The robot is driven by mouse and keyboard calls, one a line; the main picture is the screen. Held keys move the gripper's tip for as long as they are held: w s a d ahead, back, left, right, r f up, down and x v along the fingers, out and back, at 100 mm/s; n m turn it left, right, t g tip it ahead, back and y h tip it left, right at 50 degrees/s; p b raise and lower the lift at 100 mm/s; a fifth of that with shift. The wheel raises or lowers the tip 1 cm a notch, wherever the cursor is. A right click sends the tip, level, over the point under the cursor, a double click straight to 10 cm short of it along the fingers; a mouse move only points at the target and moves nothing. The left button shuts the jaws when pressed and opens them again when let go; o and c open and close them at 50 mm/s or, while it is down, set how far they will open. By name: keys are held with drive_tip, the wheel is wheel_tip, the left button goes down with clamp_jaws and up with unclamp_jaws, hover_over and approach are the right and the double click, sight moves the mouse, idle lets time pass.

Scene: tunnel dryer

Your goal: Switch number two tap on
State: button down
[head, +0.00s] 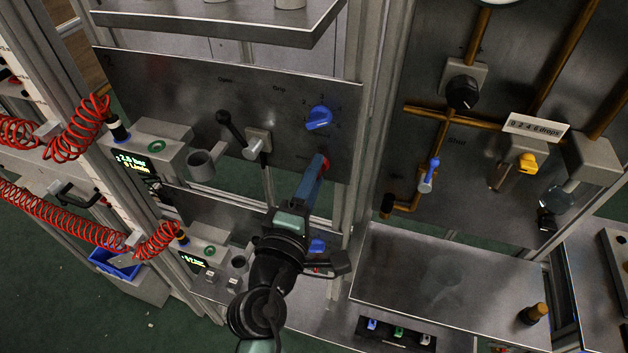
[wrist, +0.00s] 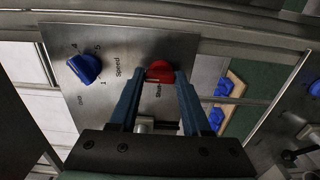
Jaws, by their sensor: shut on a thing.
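A steel panel (head: 180,100) with a faint number 2 at its top left carries a tap with a black lever (head: 229,124) on a pale valve block (head: 257,146). The labels Open and Drip stand above this tap, and the lever tilts up to the left. My gripper (head: 319,166) is at the panel's right, away from the lever. In the head view only a little of the red knob (head: 326,163) shows.
A blue knob (head: 319,118) sits above my fingers; it also shows in the wrist view (wrist: 84,68), beside the word Speed. A grey cup (head: 201,166) stands left of the tap. A pressure display (head: 132,162) is further left. A second panel (head: 480,150) with copper pipes stands right.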

idle(0.4)
drive_tip(key=shift+c, duration=1.8)
unclamp_jaws()
drive_tip(key=b+v, duration=0.3)
drive_tip(key=v, duration=1)
drive_tip(key=shift+b, duration=0.4)
